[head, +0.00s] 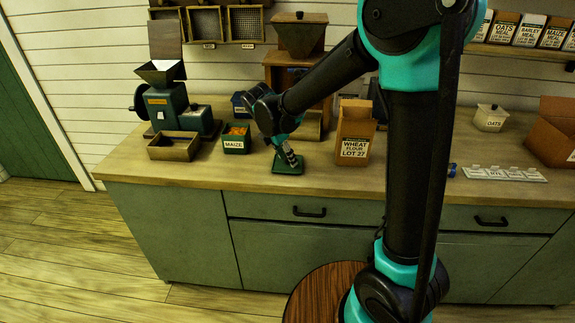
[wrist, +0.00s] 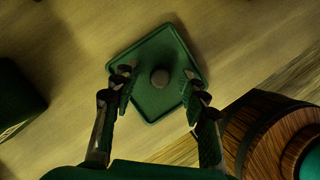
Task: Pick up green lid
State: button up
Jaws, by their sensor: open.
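The green lid (head: 287,165) lies flat on the wooden counter near its front edge. It is square with a raised rim and a round knob at its middle, and shows in full in the wrist view (wrist: 159,95). My gripper (head: 291,160) is right over the lid. In the wrist view my gripper (wrist: 158,98) has its two fingers spread apart, one on each side of the knob, with nothing between them but the lid below. I cannot tell whether the fingertips touch the lid.
A green MAIZE box (head: 236,144) stands open just left of the lid. A WHEAT FLOUR bag (head: 355,136) stands to its right. A wooden tray (head: 173,146) and a green mill (head: 165,105) are further left. The counter's front edge (head: 300,198) is close.

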grip_shut()
jog(key=shift+r, duration=0.1)
dwell(0.3)
